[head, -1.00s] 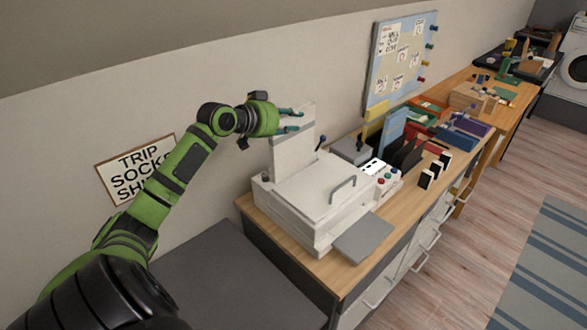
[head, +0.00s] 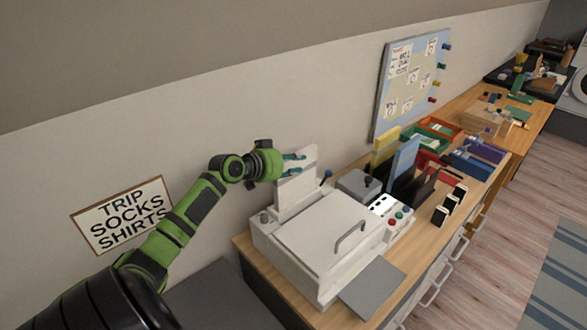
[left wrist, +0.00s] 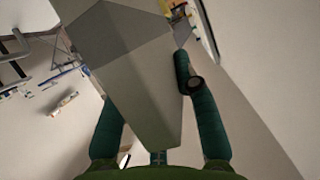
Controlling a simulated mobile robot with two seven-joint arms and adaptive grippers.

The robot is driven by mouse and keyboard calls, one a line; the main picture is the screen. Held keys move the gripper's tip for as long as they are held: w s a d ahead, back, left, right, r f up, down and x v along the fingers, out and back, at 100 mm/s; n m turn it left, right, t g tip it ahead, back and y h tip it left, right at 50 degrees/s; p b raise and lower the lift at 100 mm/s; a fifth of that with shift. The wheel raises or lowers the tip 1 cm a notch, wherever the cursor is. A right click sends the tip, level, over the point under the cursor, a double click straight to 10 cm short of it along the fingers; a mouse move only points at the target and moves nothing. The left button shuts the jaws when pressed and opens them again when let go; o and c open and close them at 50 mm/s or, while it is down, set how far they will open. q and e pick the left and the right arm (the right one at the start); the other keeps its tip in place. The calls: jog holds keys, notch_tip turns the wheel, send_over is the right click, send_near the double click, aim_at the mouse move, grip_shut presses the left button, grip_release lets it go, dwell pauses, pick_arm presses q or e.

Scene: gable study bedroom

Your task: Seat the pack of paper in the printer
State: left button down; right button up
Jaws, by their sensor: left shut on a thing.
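The pack of paper (head: 297,184) is a pale upright slab at the back of the white printer (head: 325,232). My left gripper (head: 294,163) is shut on its upper part, coming from the left. In the left wrist view the pack (left wrist: 132,75) is a large grey-white block between the two green fingers of my left gripper (left wrist: 146,88). The pack's lower end meets the rear of the printer in the head view; how deep it sits is hidden. The printer lid with its handle is down. My right gripper is not in view.
The printer stands on a wooden desk (head: 262,272) against the wall. To its right are a control panel (head: 392,212), upright folders (head: 404,165) and several black-and-white blocks (head: 449,206). A pinboard (head: 412,82) and a sign (head: 123,214) are on the wall.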

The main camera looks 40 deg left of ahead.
pick_arm(q)
notch_tip(320, 180, down, 3)
jog(key=shift+w+r, duration=0.1)
jog(key=shift+r, duration=0.1)
jog(key=c, duration=1)
grip_release()
jog(key=shift+o, duration=0.2)
jog(key=b+v, duration=0.2)
jog(key=v, duration=1)
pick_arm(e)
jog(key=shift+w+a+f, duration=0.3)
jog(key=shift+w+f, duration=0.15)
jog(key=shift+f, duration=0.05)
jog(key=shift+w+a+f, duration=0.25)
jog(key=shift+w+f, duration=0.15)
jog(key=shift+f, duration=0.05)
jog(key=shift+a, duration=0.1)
